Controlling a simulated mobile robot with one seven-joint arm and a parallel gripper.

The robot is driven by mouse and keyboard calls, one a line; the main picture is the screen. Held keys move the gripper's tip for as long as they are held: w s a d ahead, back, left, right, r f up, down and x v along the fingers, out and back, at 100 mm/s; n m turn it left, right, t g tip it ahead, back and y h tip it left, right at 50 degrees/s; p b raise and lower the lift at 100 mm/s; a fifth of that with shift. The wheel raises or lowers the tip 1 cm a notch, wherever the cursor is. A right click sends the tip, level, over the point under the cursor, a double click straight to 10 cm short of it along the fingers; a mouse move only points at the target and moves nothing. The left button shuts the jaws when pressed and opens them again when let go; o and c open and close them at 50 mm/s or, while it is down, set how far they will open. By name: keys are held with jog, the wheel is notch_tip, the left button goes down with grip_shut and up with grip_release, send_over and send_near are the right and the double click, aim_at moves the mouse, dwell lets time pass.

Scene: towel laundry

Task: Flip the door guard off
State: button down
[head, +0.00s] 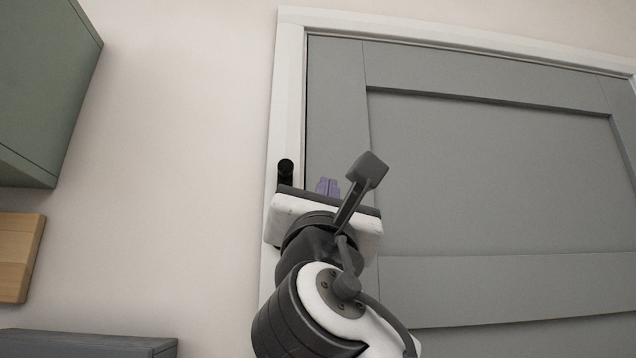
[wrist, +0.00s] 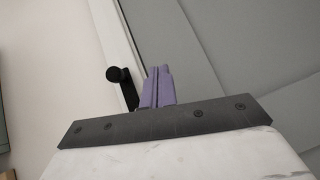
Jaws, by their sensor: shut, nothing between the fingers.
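The grey door (head: 490,180) stands in its white frame and looks closed. A black door guard (head: 285,172) with a rounded knob end is on the left side of the frame, beside the door's edge. It also shows in the wrist view (wrist: 122,82), just left of my fingers. My gripper (head: 328,187) has purple fingers, shut together and empty, close to the door's left edge and right of the guard. In the wrist view the fingers (wrist: 158,86) point up toward the door. The guard's lower part is partly hidden behind my gripper body.
A green cabinet (head: 45,85) hangs at the upper left, with a wooden board or box (head: 20,257) below it. A dark grey surface (head: 90,343) lies at the bottom left. The pale wall between them and the door frame is bare.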

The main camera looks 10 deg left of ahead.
jog(key=s+d+f+b, duration=0.4)
jog(key=s+d, duration=0.1)
jog(key=d, duration=0.3)
jog(key=shift+d+f, duration=0.2)
jog(key=shift+f, duration=0.2)
